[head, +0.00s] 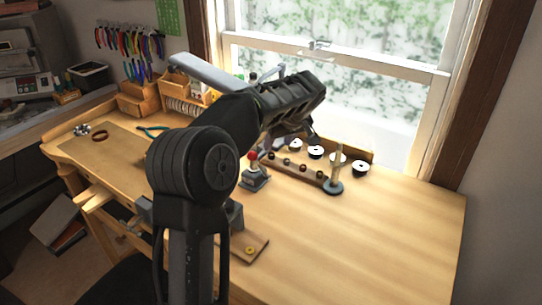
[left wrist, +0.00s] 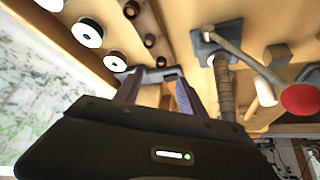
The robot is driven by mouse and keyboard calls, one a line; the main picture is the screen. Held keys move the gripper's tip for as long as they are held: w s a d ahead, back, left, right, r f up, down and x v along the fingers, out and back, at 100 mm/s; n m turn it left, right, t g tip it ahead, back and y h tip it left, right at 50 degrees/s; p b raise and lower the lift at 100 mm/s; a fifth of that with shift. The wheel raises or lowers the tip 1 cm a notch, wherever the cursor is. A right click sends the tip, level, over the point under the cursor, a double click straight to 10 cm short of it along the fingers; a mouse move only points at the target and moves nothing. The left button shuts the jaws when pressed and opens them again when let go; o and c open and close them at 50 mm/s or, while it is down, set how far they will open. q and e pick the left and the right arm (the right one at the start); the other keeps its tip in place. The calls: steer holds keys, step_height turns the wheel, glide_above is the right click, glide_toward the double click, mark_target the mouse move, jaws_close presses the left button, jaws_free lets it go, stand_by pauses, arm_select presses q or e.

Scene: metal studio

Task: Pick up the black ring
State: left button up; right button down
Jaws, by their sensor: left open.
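Several small dark ring-like pieces (head: 303,169) stand in a row on a wooden strip by the window side of the bench; I cannot tell which is the black ring. They also show in the left wrist view (left wrist: 149,40). A larger dark brown ring (head: 99,136) lies on the bench mat at the left. My left gripper (head: 311,134) is open above the back of the bench, partly hidden by its own arm. In the left wrist view its fingers (left wrist: 158,82) point toward the row's end, with a dark grey piece near their tips. My right gripper is out of view.
A red-knobbed tool (head: 253,160) stands left of the row, its red knob (left wrist: 301,98) close in the wrist view. The bench's right side (head: 390,235) is clear.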

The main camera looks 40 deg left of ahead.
mark_target(271, 155)
arm_select(q)
steer(key=shift+x, duration=0.85)
steer(key=shift+f, duration=0.1)
steer(key=shift+a+f+p, duration=0.25)
steer(key=shift+f+p, duration=0.05)
steer(key=shift+p, duration=0.1)
steer(key=p+x, duration=0.1)
steer(key=x, duration=0.2)
steer(key=shift+a+f, duration=0.1)
steer(key=shift+f, duration=0.15)
steer(key=shift+w+a+f, duration=0.15)
steer(key=shift+w+f, duration=0.05)
steer(key=shift+f, duration=0.15)
steer(key=shift+c, duration=0.6)
jaws_close()
